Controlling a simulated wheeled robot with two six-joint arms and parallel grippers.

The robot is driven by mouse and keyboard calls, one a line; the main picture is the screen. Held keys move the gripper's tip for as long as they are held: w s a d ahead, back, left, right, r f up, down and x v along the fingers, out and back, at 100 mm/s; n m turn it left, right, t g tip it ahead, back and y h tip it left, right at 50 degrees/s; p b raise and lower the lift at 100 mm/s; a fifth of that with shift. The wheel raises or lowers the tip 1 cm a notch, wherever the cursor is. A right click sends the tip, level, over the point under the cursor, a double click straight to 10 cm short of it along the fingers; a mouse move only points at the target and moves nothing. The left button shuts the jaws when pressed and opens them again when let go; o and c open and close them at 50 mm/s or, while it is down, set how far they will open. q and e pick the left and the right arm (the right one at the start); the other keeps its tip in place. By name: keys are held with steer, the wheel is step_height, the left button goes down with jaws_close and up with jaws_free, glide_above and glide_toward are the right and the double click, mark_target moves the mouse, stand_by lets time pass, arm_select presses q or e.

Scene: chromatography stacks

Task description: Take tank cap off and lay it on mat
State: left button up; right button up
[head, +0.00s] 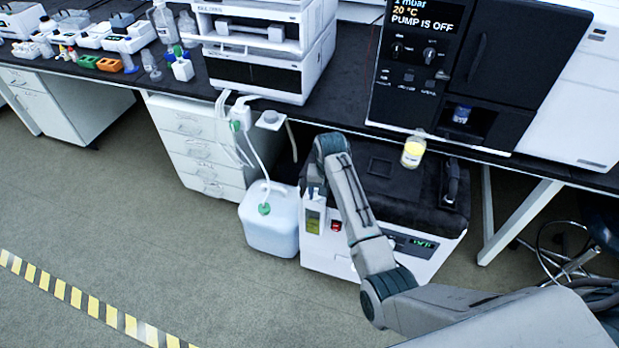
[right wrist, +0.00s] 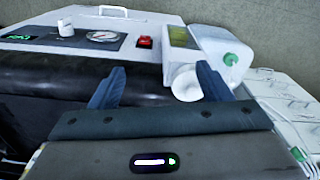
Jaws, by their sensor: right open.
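A white tank (head: 270,235) with a green cap (head: 264,209) stands on the floor left of a white floor unit. The tank also shows in the right wrist view (right wrist: 210,42). My right gripper (right wrist: 160,70) is open above the unit's left side, with nothing held between its fingers. A white round piece (right wrist: 185,84) lies beyond the fingers, near the right one; whether it is a cap is unclear. A black padded cover (head: 385,180) tops the unit and may be the mat. My left gripper is not in view.
The white unit (head: 322,262) has a red switch and green display. A hose (head: 258,160) hangs above the tank. Drawers (head: 200,150) stand behind it. The floor in front is open.

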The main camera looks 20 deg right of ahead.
steer(key=w+a+r, duration=0.2)
steer(key=w+r, duration=0.3)
steer(key=r, duration=0.4)
glide_above(315, 190)
steer(key=shift+m, duration=0.3)
steer(key=f, duration=0.3)
steer(key=f+p, duration=0.1)
steer(key=f, duration=0.1)
steer(key=shift+w+d, duration=0.3)
steer(key=shift+w, duration=0.1)
steer(key=f, duration=0.2)
steer(key=f+p, duration=0.1)
steer(key=f, duration=0.1)
steer(key=shift+a+f, duration=0.2)
steer(key=shift+f, duration=0.7)
steer(key=c, duration=1)
